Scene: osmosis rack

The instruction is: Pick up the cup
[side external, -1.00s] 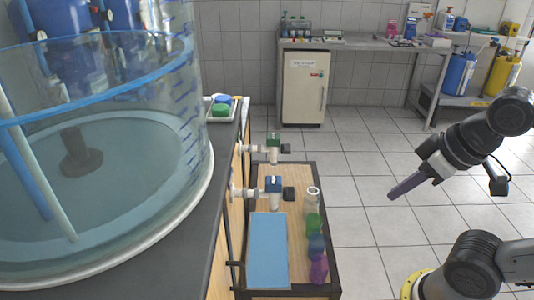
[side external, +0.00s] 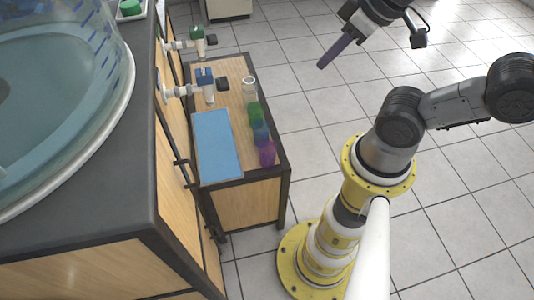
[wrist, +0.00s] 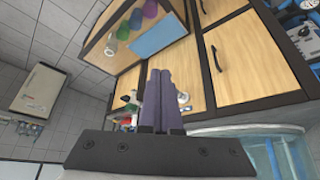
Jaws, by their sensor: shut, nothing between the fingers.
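Several cups stand in a row on a low wooden table (side external: 233,68): a clear one (side external: 249,85), a green one (side external: 254,112), a blue one (side external: 261,132) and a purple one (side external: 267,153). In the wrist view the clear cup (wrist: 111,47), green cup (wrist: 123,32), blue cup (wrist: 136,18) and purple cup (wrist: 150,9) show at the top. My gripper (side external: 322,65) is in the air to the right of the table, well apart from the cups. Its purple fingers (wrist: 160,75) are together and hold nothing.
A blue mat (side external: 216,145) lies on the table left of the cups. Valves with a green body (side external: 197,37) and a blue body (side external: 205,78) reach over the table from the bench. A large clear tank (side external: 80,100) stands on the dark bench. The tiled floor to the right is open.

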